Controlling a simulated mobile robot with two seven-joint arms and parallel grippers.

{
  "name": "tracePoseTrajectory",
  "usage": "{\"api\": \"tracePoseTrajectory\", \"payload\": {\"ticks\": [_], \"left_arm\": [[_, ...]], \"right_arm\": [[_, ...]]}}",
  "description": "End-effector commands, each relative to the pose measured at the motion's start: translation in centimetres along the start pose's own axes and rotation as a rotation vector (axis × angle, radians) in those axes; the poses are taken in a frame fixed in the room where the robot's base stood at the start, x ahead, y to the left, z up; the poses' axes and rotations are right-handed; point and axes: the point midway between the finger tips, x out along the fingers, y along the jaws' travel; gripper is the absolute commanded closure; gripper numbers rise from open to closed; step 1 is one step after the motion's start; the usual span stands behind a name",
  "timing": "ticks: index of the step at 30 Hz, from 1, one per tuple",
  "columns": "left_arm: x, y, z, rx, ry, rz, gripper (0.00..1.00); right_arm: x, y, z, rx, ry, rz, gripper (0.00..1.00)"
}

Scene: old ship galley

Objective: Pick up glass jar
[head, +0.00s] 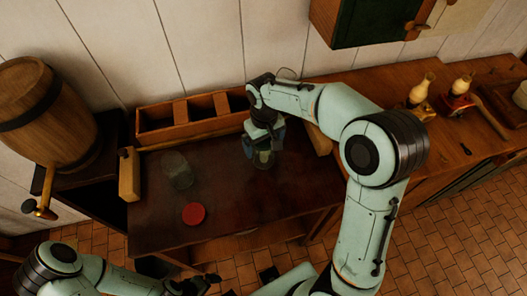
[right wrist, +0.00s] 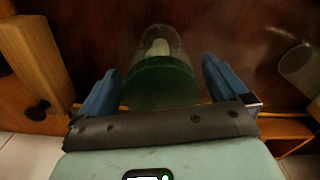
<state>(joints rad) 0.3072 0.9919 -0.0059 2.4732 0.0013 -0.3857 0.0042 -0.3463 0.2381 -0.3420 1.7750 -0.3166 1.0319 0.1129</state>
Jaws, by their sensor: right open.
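A glass jar (right wrist: 162,85) with a dark green end and something pale inside shows in the right wrist view, between the two blue fingers of my right gripper (right wrist: 160,78). The fingers are apart, with gaps on both sides of the jar. In the head view this jar (head: 264,159) is partly hidden under my right gripper (head: 263,143), on the dark table. A second clear glass vessel (head: 178,170) is on the table to the left; it also shows at the right of the right wrist view (right wrist: 300,66). My left gripper (head: 195,285) is low in the head view, its jaws unclear.
A red disc (head: 194,214) lies on the dark table (head: 235,208). A wooden compartment box (head: 190,120) lines the table's back edge. A barrel (head: 42,112) stands at the left. Lamps (head: 420,97) stand on the right counter. The table's front middle is clear.

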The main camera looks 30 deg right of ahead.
Motion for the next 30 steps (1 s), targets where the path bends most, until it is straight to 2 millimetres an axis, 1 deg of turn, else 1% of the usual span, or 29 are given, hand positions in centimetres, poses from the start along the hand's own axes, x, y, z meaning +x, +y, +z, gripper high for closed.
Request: {"api": "tracePoseTrajectory", "payload": {"ticks": [1,3,5,8,13,14,15,17,18,19,26,30], "left_arm": [[0.1,-0.1,0.1,0.000,-0.001,0.000,0.00],[0.2,-0.1,0.1,0.000,-0.001,0.000,0.00],[0.2,-0.1,0.1,-0.001,-0.002,-0.001,0.00],[0.2,-0.1,0.1,-0.001,-0.002,-0.001,0.00],[0.2,-0.1,0.1,0.000,-0.001,-0.001,0.00],[0.2,-0.1,0.1,0.000,-0.001,-0.001,0.00],[0.2,-0.1,0.1,-0.001,-0.001,-0.001,0.00],[0.2,-0.1,0.1,0.000,-0.001,-0.001,0.00],[0.2,-0.1,0.1,-0.001,-0.001,-0.001,0.00],[0.2,-0.1,0.1,-0.001,-0.001,-0.001,0.00],[0.2,-0.1,0.1,-0.001,-0.001,-0.001,0.00],[0.1,-0.1,0.1,0.000,-0.001,0.000,0.00]], "right_arm": [[0.9,-0.1,0.2,-0.001,-0.005,0.000,0.00],[1.8,-0.1,0.1,0.000,-0.003,0.000,0.00],[2.3,-0.1,0.1,0.000,-0.002,0.000,0.00],[2.6,-0.1,0.1,0.000,-0.001,0.000,0.00],[2.5,-0.1,0.1,0.000,0.000,-0.001,0.00],[2.5,-0.1,0.1,0.000,0.000,-0.001,0.06],[2.5,-0.1,0.1,0.000,0.000,-0.001,0.20],[2.5,-0.1,0.0,0.000,0.000,0.000,0.39],[2.5,-0.1,0.0,0.000,0.000,0.000,0.52],[2.5,-0.1,0.0,0.000,0.000,0.000,0.61],[2.4,-0.1,0.0,0.000,0.002,-0.001,0.61],[2.0,-0.1,-0.1,-0.001,0.004,-0.001,0.61]]}}
